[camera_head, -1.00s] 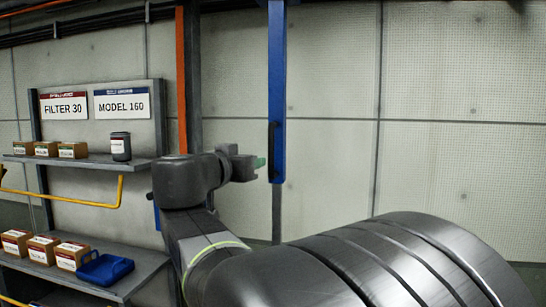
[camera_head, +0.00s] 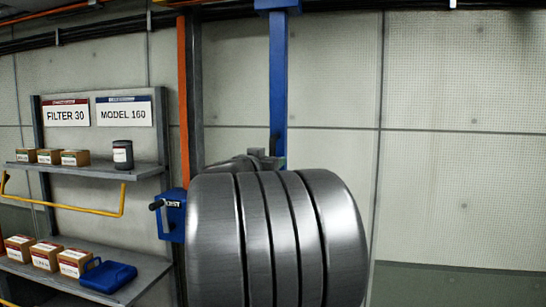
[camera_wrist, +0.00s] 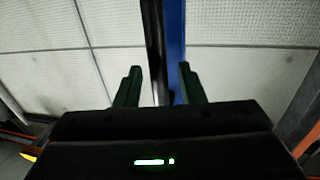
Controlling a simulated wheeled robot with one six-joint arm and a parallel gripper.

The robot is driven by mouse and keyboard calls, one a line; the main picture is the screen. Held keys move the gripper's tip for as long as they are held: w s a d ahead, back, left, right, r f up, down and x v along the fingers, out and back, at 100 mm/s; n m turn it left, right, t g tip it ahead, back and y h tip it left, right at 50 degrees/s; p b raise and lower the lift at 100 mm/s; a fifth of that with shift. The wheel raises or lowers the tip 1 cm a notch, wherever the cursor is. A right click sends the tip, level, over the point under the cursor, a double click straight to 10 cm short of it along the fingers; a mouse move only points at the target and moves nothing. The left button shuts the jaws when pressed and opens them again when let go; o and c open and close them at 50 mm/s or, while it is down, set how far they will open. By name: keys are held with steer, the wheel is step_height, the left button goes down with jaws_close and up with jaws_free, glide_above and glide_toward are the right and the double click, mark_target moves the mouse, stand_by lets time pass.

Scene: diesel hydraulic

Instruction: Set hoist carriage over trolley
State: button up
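The blue vertical hoist beam (camera_head: 278,85) hangs in the middle of the head view, with a blue block (camera_head: 277,4) at its top. A dark handle (camera_head: 275,144) is on its left side. My gripper (camera_head: 268,158) is at the beam's lower end, partly hidden by my arm. In the wrist view my gripper (camera_wrist: 160,67) is open. A black upright bar (camera_wrist: 154,45), apparently the handle, and the blue beam (camera_wrist: 174,40) show between the fingers; contact cannot be told. The trolley is not visible.
A blue hoist box (camera_head: 170,214) with a crank is left of my arm, near an orange post (camera_head: 184,95). Shelves (camera_head: 95,172) with boxes, a canister (camera_head: 122,154) and a blue jug (camera_head: 108,277) stand at left. A yellow rail (camera_head: 75,208) projects there. The right wall is bare.

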steer(key=shift+w+d, duration=0.3)
steer(key=shift+w, duration=0.2)
jaws_close()
steer(key=shift+f, duration=0.1)
